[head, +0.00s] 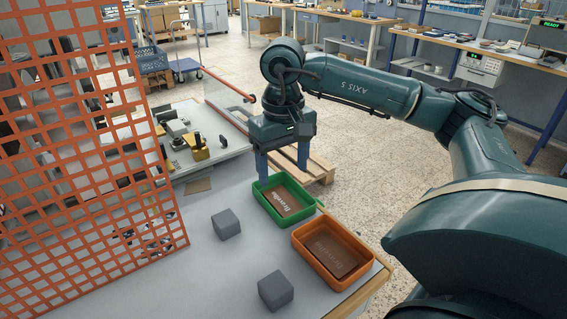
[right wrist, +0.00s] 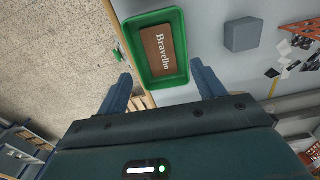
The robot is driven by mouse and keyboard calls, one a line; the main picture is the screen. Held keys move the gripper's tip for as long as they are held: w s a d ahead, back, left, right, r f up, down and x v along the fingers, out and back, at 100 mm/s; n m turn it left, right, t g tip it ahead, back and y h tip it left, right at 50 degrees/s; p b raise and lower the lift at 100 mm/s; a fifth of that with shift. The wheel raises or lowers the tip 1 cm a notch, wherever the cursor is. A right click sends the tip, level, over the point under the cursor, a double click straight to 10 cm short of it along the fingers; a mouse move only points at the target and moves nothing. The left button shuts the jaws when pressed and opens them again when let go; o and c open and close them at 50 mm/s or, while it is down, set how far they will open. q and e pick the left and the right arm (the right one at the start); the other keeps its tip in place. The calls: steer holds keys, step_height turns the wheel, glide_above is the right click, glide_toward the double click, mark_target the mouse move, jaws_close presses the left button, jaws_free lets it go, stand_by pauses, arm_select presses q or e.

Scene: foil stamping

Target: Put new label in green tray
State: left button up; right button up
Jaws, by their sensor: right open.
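The green tray (head: 264,213) stands on the grey table, and a brown label (head: 284,203) with white lettering lies in it. In the right wrist view the label (right wrist: 158,55) reads roughly "Bravelho" and lies flat inside the green tray (right wrist: 158,84). My right gripper (head: 281,166) is above the far end of the green tray with its fingers apart and nothing between them. In the right wrist view the fingers of my right gripper (right wrist: 161,80) straddle the tray's near end. My left gripper is not in view.
An orange tray (head: 308,258) with a brown plate inside stands next to the green tray. Two grey blocks (head: 226,224) (head: 276,290) sit on the table (head: 200,265). An orange mesh guard (head: 90,160) rises at left. A machine (head: 195,145) stands behind.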

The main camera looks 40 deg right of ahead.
steer(key=shift+r, duration=0.1)
arm_select(q)
steer(key=p, duration=0.1)
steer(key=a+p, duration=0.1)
steer(key=p, duration=0.1)
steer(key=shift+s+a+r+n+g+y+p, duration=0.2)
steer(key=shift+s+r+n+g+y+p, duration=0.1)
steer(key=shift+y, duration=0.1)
arm_select(e)
step_height(320, 180, up, 13)
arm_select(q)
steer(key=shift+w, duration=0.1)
